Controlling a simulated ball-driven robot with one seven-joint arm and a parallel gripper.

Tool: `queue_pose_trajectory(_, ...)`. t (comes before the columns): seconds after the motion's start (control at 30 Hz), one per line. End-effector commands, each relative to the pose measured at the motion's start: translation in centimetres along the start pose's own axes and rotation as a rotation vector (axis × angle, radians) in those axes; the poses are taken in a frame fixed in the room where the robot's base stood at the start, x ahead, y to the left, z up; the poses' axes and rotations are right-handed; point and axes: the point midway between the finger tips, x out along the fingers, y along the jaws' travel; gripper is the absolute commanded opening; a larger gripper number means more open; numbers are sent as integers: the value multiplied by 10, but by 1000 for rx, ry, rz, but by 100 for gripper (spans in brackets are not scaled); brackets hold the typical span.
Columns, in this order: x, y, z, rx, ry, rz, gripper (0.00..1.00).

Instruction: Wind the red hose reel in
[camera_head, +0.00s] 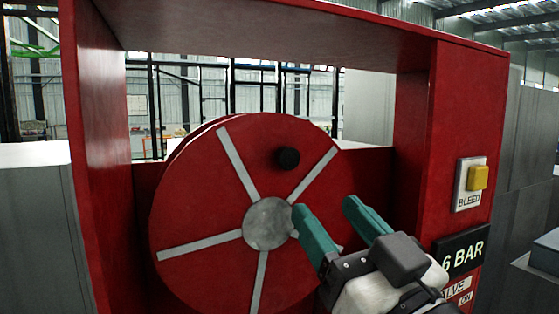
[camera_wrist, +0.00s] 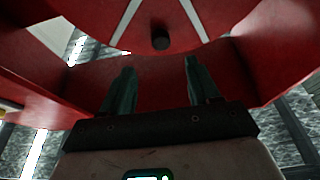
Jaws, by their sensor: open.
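The red hose reel (camera_head: 200,210) is a large disc with pale grey spokes and a round grey hub (camera_head: 268,223), set inside a red frame. A short black knob (camera_head: 288,158) stands out from the disc near its upper right edge. The knob also shows in the wrist view (camera_wrist: 160,40), ahead of my fingers. My gripper (camera_head: 325,213) is open and empty, with two green fingers apart. In the head view it is in front of the reel's right side, below and right of the knob. I see no hose; the reel's lower right is hidden by my gripper.
The red frame's right post (camera_head: 465,110) carries a yellow BLEED button (camera_head: 478,178), a black "6 BAR" sign (camera_head: 461,252) and a partly hidden valve label (camera_head: 458,291). The frame's left post (camera_head: 100,160) and top beam (camera_head: 270,25) enclose the reel.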

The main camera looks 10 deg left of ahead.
Motion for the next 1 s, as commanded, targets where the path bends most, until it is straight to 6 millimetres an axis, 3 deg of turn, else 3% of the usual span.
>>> queue_pose_trajectory(0.17, 11, -1, -4, -1, 5, -3, 61)
queue_pose_trajectory(0.7, 97, -1, -3, 0, 3, -2, 61)
queue_pose_trajectory(1.0, 109, -1, -2, -1, 4, -1, 61)
